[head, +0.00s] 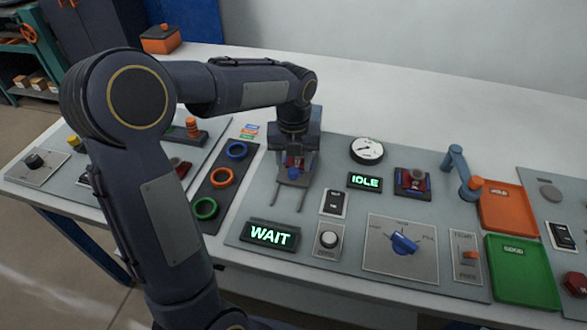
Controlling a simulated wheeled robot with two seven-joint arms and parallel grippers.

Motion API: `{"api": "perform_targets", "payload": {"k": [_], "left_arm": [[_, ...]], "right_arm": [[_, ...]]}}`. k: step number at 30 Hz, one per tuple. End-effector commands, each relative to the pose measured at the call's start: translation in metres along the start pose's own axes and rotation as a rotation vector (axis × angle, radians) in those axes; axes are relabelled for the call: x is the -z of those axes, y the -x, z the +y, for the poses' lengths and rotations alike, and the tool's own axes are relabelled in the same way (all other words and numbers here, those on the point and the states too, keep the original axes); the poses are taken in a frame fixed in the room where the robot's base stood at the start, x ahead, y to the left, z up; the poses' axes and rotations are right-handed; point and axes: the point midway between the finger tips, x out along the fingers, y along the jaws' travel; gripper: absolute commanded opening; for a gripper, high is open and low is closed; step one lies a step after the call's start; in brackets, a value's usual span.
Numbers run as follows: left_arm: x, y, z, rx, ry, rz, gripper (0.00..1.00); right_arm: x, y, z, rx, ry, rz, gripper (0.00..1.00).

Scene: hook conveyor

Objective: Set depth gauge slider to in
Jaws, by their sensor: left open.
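My left gripper (291,160) points down over the middle of the grey panel, with its jaws apart. A small blue and red part (293,174) shows between and just below the jaws; the gripper hides most of it, and I cannot tell whether the jaws touch it. Two thin grey rails (276,195) stick out from there toward the front. A round white dial gauge (366,150) stands to the right of the gripper. No slider is clearly labelled as the depth gauge. My right gripper is out of view.
Coloured rings (205,208) stand left of the gripper. Right are a green IDLE display (364,182), a red block fixture (412,182), a blue knob (404,243), an orange-handled switch (470,255) and orange (508,212) and green (522,277) trays. A WAIT display (270,235) is in front.

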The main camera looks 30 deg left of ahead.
Motion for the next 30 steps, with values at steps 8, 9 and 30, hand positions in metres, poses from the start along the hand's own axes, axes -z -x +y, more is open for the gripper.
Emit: {"api": "perform_targets", "payload": {"k": [8,9,30], "left_arm": [[0.0,-0.024,0.0,0.0,0.001,0.0,0.46],[0.0,-0.025,0.0,0.0,0.001,0.0,0.46],[0.0,-0.024,0.0,0.0,0.002,-0.001,0.0]], "right_arm": [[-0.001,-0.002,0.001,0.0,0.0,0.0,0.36],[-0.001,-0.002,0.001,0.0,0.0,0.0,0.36],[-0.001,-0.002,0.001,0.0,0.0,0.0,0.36]]}}
